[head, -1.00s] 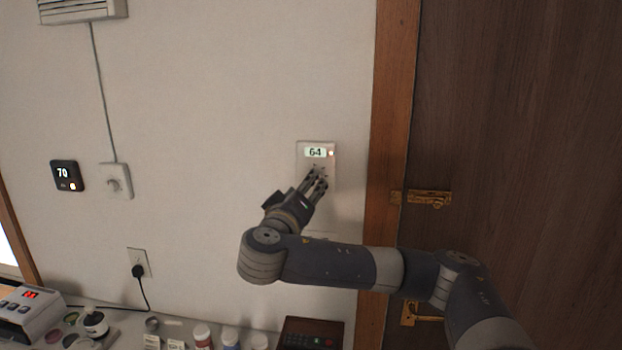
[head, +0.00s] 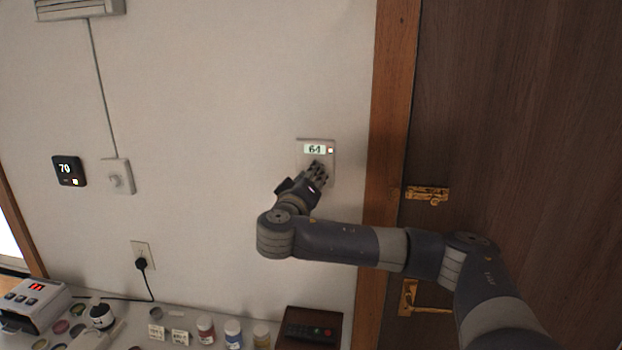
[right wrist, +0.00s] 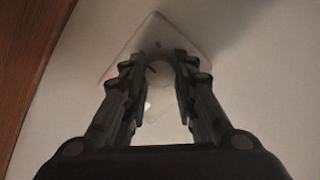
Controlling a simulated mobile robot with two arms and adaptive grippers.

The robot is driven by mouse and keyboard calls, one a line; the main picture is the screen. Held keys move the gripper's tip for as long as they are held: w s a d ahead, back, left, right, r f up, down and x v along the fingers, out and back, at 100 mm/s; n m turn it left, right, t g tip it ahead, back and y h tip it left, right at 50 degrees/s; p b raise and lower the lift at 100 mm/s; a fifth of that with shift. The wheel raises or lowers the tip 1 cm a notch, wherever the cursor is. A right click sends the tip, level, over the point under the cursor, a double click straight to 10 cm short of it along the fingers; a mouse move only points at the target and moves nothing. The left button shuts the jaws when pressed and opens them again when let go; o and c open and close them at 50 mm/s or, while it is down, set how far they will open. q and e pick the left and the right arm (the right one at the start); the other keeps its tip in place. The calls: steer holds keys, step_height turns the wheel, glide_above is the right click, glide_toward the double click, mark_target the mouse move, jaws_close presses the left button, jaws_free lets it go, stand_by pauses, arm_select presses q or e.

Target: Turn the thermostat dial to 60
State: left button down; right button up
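The thermostat is a pale wall plate (head: 330,174) left of the door frame, with a lit display (head: 314,150) that appears to read 64 and a small orange light beside it. My right gripper (head: 318,173) is at its lower half and covers the dial in the head view. In the right wrist view the plate (right wrist: 178,38) looks tilted. The round dial (right wrist: 160,73) lies between the fingertips of my right gripper (right wrist: 159,68), which close in on both its sides. A small dark mark shows on the dial. My left gripper is not in view.
A wooden door with a brass latch (head: 427,194) is on the right.

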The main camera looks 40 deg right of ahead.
steer(key=shift+f+n+t+b, duration=0.15)
steer(key=shift+n+t+b, duration=0.15)
steer(key=shift+n+b, duration=3.15)
steer(key=shift+n+p, duration=0.75)
steer(key=shift+n, duration=0.2)
steer(key=o, duration=1.1)
